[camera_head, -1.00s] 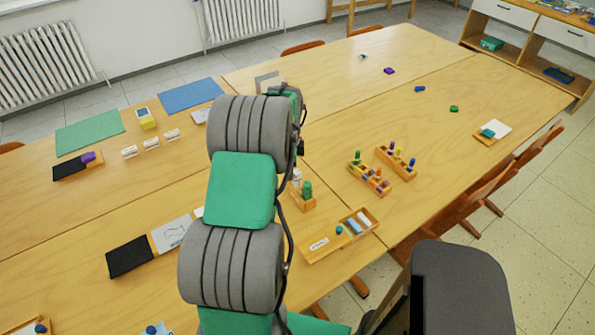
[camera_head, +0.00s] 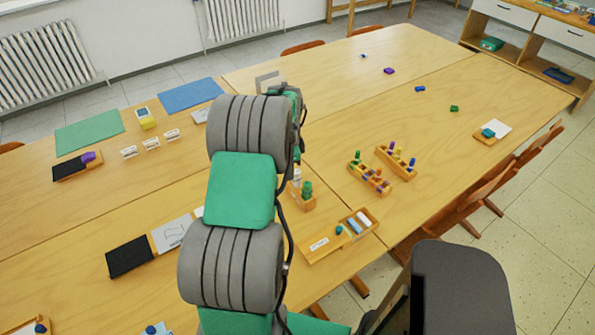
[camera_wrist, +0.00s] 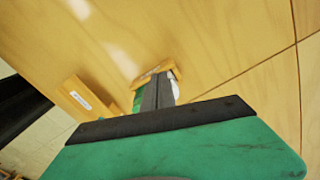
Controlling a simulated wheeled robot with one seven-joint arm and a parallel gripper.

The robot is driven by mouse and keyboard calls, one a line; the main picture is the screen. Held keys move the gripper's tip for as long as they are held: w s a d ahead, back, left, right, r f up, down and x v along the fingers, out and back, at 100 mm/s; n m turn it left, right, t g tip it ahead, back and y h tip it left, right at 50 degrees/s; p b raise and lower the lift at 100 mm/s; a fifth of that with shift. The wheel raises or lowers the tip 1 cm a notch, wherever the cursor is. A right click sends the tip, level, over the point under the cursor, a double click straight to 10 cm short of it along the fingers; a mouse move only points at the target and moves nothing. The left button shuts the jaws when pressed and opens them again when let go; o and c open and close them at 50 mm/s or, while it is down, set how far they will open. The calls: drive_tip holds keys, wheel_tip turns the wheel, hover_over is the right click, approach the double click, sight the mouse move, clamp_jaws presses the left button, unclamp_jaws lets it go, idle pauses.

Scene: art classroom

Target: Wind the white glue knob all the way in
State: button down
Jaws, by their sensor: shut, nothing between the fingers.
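A small wooden holder (camera_head: 303,204) stands on the table just right of my arm. It carries a green glue stick (camera_head: 306,190) and a white glue stick (camera_head: 297,175), which is partly covered by my arm. In the wrist view, the holder (camera_wrist: 170,66) is beyond the fingertips. White (camera_wrist: 176,89) shows just right of my fingers and green (camera_wrist: 137,103) just left. My gripper (camera_wrist: 158,78) is shut and empty, its fingers in front of the holder. The fingers hide much of the white glue, so its knob and any contact cannot be made out.
A labelled wooden tray (camera_head: 325,247) with blue and white pieces lies near the table edge. Two wooden racks with coloured pegs (camera_head: 369,178) stand to the right. A black pad (camera_head: 130,257) lies left of my arm. The far right tabletop is mostly clear.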

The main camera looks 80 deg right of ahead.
drive_tip(key=n, duration=0.8)
drive_tip(key=shift+n, duration=0.4)
drive_tip(key=c, duration=2.1)
unclamp_jaws()
drive_tip(key=o, duration=1.7)
